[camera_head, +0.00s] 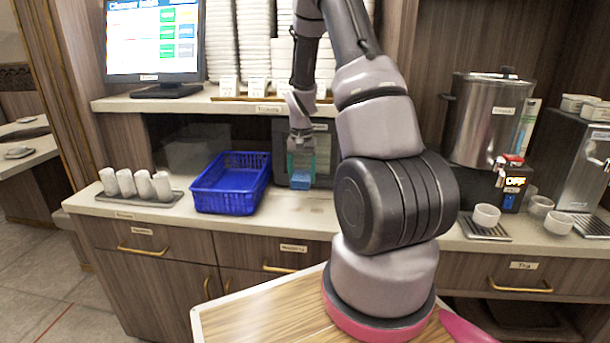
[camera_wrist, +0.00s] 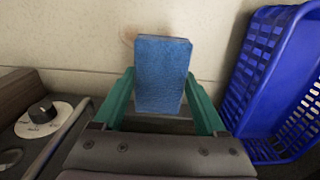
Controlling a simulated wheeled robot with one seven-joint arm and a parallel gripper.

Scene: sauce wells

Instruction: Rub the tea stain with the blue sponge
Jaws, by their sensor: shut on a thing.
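The blue sponge (camera_head: 300,181) is a small block held between the green fingers of my gripper (camera_head: 300,160), above the counter right of the blue basket. In the wrist view the sponge (camera_wrist: 162,72) stands out between both fingers of my gripper (camera_wrist: 163,95), which is shut on it. A faint brown mark, likely the tea stain (camera_wrist: 128,34), shows on the pale surface beside the sponge's upper left corner in the wrist view. The sponge hides part of that surface. In the head view the sponge appears raised off the counter, but the exact gap cannot be told.
The blue basket (camera_head: 228,200) stands close to the gripper, and its wall (camera_wrist: 250,85) is at right in the wrist view. A dark appliance with a knob (camera_wrist: 42,112) is on the other side. The counter front (camera_head: 290,218) is clear.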

